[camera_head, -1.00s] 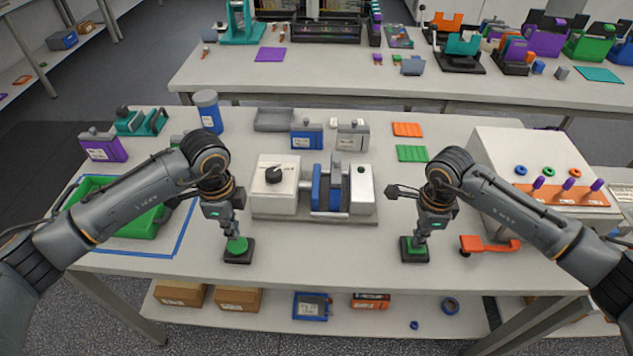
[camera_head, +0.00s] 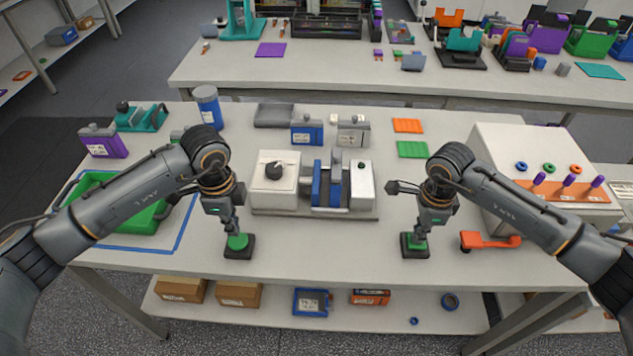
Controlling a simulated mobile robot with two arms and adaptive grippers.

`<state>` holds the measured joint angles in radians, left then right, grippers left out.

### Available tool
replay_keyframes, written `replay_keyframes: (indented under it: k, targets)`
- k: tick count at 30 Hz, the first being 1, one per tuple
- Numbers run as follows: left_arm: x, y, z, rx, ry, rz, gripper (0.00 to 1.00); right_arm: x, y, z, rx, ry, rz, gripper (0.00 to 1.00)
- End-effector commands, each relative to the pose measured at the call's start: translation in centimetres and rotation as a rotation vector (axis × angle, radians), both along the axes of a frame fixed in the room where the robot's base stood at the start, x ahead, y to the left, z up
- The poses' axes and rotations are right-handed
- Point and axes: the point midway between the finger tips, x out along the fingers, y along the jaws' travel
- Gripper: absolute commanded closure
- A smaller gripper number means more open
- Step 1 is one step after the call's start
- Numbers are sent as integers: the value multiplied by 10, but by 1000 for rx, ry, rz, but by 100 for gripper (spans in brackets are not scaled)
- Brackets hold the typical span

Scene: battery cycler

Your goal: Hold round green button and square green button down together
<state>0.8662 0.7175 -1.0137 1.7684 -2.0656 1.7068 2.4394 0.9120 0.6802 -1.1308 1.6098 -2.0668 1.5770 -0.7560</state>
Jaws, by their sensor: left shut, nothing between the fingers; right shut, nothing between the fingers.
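The round green button (camera_head: 238,242) sits on a dark square base at the front of the table, left of centre. My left gripper (camera_head: 234,232) is shut and points down, its tips at the top of this button and seemingly touching it. The square green button (camera_head: 416,242) sits on a similar dark base to the right. My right gripper (camera_head: 419,233) is shut and points down, its tips at the top of that button. The fingertips partly cover both buttons. I cannot tell how far either is pressed.
A white and blue cycler device (camera_head: 315,187) stands between and behind my grippers. An orange handled object (camera_head: 488,241) lies right of the square button. A green tray (camera_head: 112,214) is at the left, and a white box (camera_head: 530,160) stands at the right.

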Motion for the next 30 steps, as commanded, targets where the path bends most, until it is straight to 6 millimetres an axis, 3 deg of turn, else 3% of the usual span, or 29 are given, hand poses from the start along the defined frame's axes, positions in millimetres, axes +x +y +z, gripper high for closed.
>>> replay_keyframes:
  k: [30]
  targets:
    - [0,0,-36,-1,2,-1,100,-2,0,-2,-2,5,1,100]
